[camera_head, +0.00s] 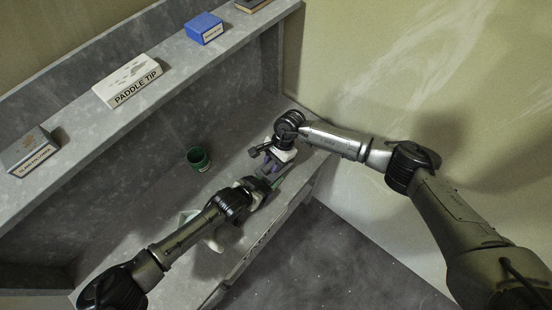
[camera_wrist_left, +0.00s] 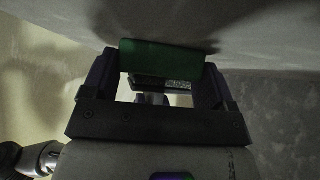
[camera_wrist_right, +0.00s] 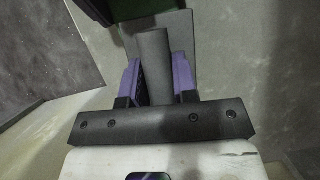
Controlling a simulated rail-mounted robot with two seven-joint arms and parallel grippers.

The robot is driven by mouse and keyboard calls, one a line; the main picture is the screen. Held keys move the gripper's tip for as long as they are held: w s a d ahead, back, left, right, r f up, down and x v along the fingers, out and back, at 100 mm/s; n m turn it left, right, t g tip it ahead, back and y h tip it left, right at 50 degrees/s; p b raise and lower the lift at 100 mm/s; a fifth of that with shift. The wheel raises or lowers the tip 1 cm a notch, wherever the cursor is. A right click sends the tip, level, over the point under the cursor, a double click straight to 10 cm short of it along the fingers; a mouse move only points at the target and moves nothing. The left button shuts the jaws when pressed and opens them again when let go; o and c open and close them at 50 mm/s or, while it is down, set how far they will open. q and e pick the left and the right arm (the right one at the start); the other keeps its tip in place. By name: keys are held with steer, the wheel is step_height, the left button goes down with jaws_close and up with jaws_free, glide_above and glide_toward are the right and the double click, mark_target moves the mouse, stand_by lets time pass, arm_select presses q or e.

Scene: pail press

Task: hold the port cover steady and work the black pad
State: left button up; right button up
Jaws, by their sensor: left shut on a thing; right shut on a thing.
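My left gripper (camera_head: 268,184) and my right gripper (camera_head: 271,165) are close together over the bench's front edge. In the left wrist view, my left gripper is shut on a green block (camera_wrist_left: 162,57), which spans between its fingers. In the right wrist view, my right gripper is shut on an upright dark grey bar (camera_wrist_right: 154,55) between its purple fingers. A dark green part (camera_wrist_right: 145,8) shows just beyond the bar. I cannot tell which of these held things is the port cover or the black pad. In the head view the grippers and arms mostly hide both.
A green cup (camera_head: 198,158) stands on the grey bench left of the grippers. Pale objects lie partly hidden under my left arm. The raised shelf (camera_head: 75,130) holds a white PADDLE TIP box (camera_head: 128,80), a blue box (camera_head: 204,28) and other boxes. A wall stands right of the bench.

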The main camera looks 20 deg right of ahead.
arm_select(q)
steer(key=shift+w+r, duration=0.1)
arm_select(e)
steer(key=shift+s+f, duration=0.25)
steer(key=shift+f, duration=0.1)
jaws_close()
steer(key=shift+w+r, duration=0.1)
steer(key=shift+r, duration=1.55)
steer(key=shift+f, duration=0.1)
steer(key=shift+a+f, duration=0.1)
steer(key=shift+f, duration=0.15)
steer(key=shift+f, duration=1)
steer(key=shift+w, duration=0.1)
